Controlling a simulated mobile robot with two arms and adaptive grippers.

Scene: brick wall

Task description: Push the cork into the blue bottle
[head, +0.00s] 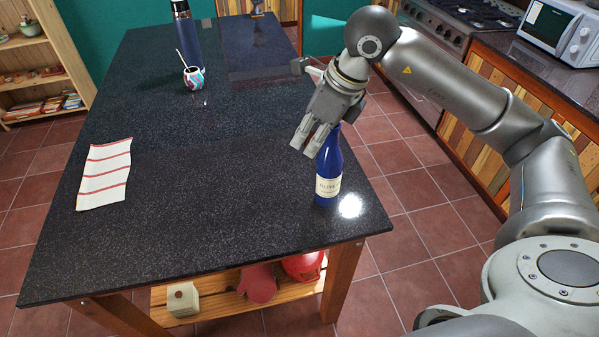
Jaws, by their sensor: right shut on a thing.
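The blue bottle (328,172) stands upright on the dark table, near its front right corner, with a pale label on its front. My right gripper (310,143) is at the upper part of the bottle, its fingers pointing down and to the left. The fingers overlap the bottle's neck in this view. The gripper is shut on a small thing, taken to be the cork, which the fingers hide. I cannot tell whether the cork touches the bottle's mouth. My left gripper is not in view.
A striped cloth (105,174) lies on the left of the dark speckled table (220,215). A patterned cup (194,78) with a straw and a dark blue flask (186,40) stand farther back. The table's middle is clear. Its right edge is close to the bottle.

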